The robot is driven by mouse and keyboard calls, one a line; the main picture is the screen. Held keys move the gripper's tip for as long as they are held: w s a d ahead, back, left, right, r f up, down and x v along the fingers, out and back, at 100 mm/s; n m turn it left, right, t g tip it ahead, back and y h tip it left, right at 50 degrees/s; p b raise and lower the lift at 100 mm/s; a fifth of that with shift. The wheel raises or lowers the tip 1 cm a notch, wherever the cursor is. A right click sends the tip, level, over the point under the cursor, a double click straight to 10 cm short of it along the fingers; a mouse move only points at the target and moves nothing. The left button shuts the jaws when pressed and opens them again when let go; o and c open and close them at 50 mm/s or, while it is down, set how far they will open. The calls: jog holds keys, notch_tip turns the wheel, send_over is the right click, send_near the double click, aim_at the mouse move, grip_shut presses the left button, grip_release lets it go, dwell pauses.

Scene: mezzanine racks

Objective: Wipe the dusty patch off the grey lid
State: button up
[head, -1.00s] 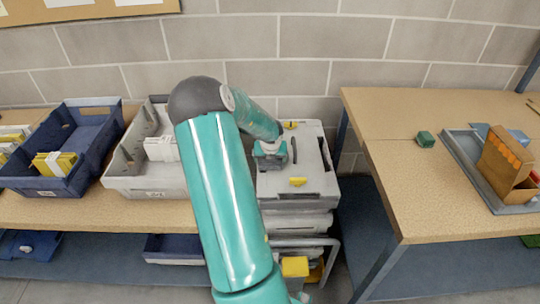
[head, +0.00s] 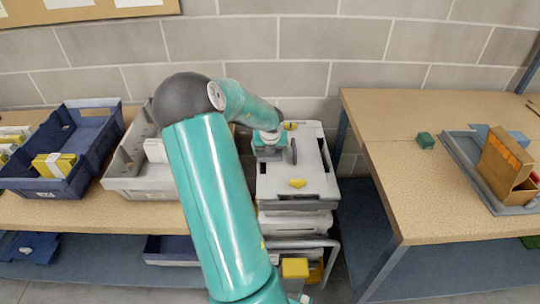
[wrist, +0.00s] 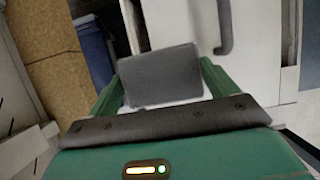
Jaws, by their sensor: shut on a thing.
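The grey lid (head: 318,185) tops a stack of pale grey cases between the two benches. It has yellow latches (head: 298,183) and a dark handle (head: 293,152), which also shows in the wrist view (wrist: 224,28). My gripper (head: 270,146) is over the left rear part of the lid, left of the handle. In the wrist view its green fingers are shut on a dark grey block (wrist: 160,74). The block lies over the pale lid surface (wrist: 175,22); whether it touches cannot be told. I cannot make out a dusty patch.
The left bench bears a blue bin (head: 62,185) and a grey bin (head: 130,190) beside my arm. A brick wall stands behind.

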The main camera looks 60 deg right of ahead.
jog(key=shift+r, duration=0.45)
jog(key=shift+r, duration=1.5)
jog(key=shift+s+a, duration=0.1)
